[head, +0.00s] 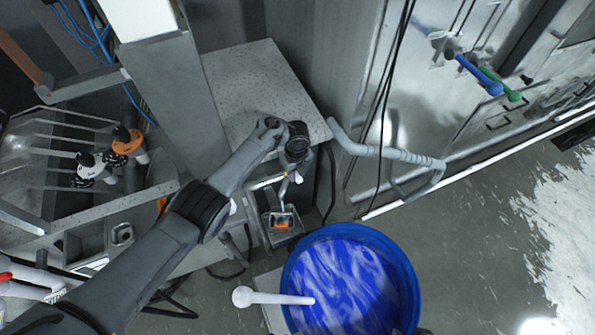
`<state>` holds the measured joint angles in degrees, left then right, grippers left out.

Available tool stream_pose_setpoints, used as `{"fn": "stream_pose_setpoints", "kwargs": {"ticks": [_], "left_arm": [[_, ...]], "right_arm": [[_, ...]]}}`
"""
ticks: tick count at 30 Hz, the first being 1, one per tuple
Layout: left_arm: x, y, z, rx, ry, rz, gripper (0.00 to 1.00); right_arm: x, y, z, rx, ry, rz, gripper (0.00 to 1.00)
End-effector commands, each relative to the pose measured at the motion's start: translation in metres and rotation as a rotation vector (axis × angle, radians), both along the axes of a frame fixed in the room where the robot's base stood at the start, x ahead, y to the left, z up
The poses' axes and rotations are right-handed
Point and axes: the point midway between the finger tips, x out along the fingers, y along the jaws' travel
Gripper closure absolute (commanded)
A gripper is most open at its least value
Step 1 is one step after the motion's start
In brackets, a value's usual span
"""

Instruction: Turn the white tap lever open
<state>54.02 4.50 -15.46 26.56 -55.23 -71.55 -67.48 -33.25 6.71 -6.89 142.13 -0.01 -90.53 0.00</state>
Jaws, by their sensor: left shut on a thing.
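My left arm reaches in from the lower left, and my left gripper (291,180) points down in front of the grey speckled counter. It is shut on a small pale piece, the white tap lever (298,178), of which only a bit shows beside the fingers. The fingers and wrist hide most of the lever, so its angle cannot be told. Below the gripper is a small metal basin or box (265,222) with an orange part (281,224) in it. My right gripper is not in view.
A blue tub (408,285) of swirling blue liquid stands below right of the gripper, with a white round-ended rod (275,298) over its rim. A grey curved pipe (390,152) juts out at right. Orange and white fittings (110,158) stand at left. Floor at right is clear.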

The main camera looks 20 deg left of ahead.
Motion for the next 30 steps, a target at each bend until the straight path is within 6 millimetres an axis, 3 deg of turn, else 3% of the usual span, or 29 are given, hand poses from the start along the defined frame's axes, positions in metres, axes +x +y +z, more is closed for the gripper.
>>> {"fn": "stream_pose_setpoints", "kwargs": {"ticks": [16, 17, 21, 30], "left_arm": [[-0.0006, 0.0004, 0.0001, -0.001, -0.001, -0.026, 1.00], [-0.0006, 0.0004, 0.0001, -0.001, -0.001, -0.026, 0.69], [-0.0006, 0.0004, 0.0000, -0.001, -0.001, -0.026, 0.48], [-0.0005, 0.0005, 0.0008, -0.001, -0.001, -0.025, 0.47]], "right_arm": [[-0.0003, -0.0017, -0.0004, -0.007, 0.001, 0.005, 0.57], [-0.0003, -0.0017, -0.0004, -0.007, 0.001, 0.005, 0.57], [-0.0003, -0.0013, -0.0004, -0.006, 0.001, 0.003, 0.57], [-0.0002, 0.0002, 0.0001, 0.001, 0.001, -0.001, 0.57]]}}
